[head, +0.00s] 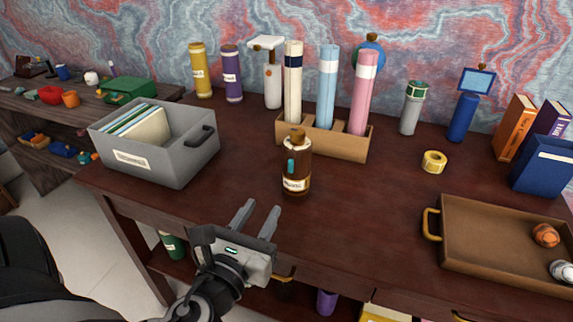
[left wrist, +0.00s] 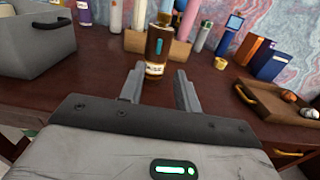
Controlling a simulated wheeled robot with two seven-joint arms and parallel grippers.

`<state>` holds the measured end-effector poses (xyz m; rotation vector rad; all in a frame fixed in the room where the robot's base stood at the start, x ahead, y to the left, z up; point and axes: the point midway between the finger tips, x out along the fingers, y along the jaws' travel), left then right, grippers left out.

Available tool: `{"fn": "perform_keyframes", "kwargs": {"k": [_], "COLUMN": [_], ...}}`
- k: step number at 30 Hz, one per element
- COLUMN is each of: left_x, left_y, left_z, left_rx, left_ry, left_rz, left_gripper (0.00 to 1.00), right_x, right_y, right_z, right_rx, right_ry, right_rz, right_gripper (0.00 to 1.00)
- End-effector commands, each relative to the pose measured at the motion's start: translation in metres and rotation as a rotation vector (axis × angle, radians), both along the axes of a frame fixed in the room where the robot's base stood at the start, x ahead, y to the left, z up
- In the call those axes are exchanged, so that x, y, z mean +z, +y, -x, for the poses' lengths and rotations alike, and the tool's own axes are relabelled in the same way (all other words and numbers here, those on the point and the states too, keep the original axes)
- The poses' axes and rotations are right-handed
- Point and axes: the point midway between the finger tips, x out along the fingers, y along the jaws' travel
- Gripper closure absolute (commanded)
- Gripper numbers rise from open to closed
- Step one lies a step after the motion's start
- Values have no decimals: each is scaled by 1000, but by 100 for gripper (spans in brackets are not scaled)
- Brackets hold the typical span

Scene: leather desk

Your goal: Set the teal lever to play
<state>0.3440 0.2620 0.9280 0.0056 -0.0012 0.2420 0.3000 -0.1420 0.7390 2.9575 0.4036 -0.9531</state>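A brown cylindrical device (head: 297,170) stands upright near the middle of the desk, with a tan knob on top and a pale label low on its front. The teal lever (head: 291,166) is a small upright piece on its front side; it also shows in the left wrist view (left wrist: 159,46). My left gripper (head: 262,211) is open and empty, in front of the device and apart from it, its fingers pointing towards it. In the left wrist view the device (left wrist: 157,52) stands beyond and between the fingertips. The label's writing is too small to read. My right gripper is not in view.
A grey bin (head: 190,160) with folders stands at the left. A wooden holder (head: 349,146) with rolled tubes is close behind the device. A brown tray (head: 480,216) lies at the right, with a tape roll (head: 433,162) behind it. The desk between device and tray is clear.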

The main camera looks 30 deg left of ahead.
Motion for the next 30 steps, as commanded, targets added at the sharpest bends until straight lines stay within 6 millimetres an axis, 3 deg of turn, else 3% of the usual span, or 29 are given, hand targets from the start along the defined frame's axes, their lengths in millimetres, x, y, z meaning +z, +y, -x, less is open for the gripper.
{"fn": "perform_keyframes", "kwargs": {"k": [3, 15, 21, 30], "left_x": [5, 2, 0, 0], "left_y": [6, 26, 31, 32], "left_z": [-26, -106, -127, -132], "left_rx": [0, 0, 0, -1], "left_ry": [-6, -3, 0, 1], "left_rz": [-1, 2, 5, 6], "left_gripper": [67, 67, 67, 67], "right_x": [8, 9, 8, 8], "right_y": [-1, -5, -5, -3], "right_z": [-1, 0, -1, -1], "right_rx": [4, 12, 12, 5], "right_ry": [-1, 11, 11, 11], "right_rz": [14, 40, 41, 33], "right_gripper": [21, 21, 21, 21]}}
